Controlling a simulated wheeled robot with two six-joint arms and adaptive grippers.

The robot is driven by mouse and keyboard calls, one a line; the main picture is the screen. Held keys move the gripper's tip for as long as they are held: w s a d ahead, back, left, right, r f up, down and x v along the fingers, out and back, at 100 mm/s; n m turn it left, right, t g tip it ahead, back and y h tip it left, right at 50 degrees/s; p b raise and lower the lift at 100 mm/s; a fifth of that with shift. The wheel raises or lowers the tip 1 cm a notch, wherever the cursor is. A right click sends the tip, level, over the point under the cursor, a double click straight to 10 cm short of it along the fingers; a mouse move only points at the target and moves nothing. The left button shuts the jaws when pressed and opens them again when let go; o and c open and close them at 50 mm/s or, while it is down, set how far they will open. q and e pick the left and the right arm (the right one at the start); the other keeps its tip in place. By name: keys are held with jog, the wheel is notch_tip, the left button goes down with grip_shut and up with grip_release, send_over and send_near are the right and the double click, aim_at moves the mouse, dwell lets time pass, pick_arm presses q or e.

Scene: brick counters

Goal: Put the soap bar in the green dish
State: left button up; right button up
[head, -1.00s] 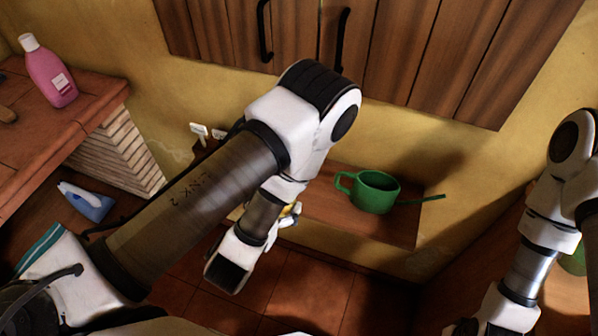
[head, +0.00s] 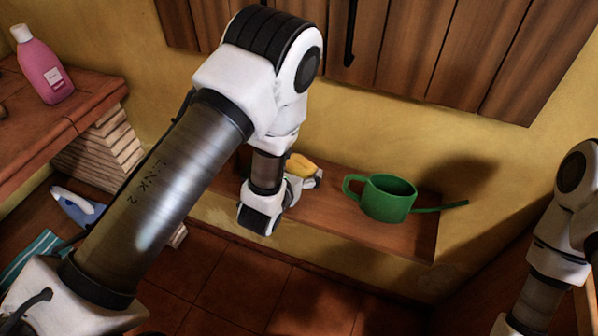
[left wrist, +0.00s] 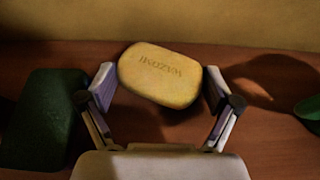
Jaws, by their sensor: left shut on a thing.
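The soap bar (head: 303,164), pale yellow with rounded corners, is between the fingers of my left gripper (head: 305,176) over the wooden wall shelf. In the left wrist view, the soap bar (left wrist: 161,75) shows lettering on its face, and my left gripper (left wrist: 160,88) is shut on it, one finger at each side. A dark green flat piece with rounded corners, which looks like the green dish (left wrist: 42,118), lies left of the soap in that view. My left arm hides that spot in the head view. My right gripper is out of frame.
A green watering can (head: 388,198) stands on the shelf (head: 325,212) to the right, its spout pointing right. Wooden cabinet doors (head: 430,50) hang above. A pink bottle (head: 46,68) stands on the left counter, with a blue-and-white object (head: 76,205) lower down.

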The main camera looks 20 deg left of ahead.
pick_arm(q)
jog(key=o, duration=1.3)
jog(key=shift+c, duration=0.2)
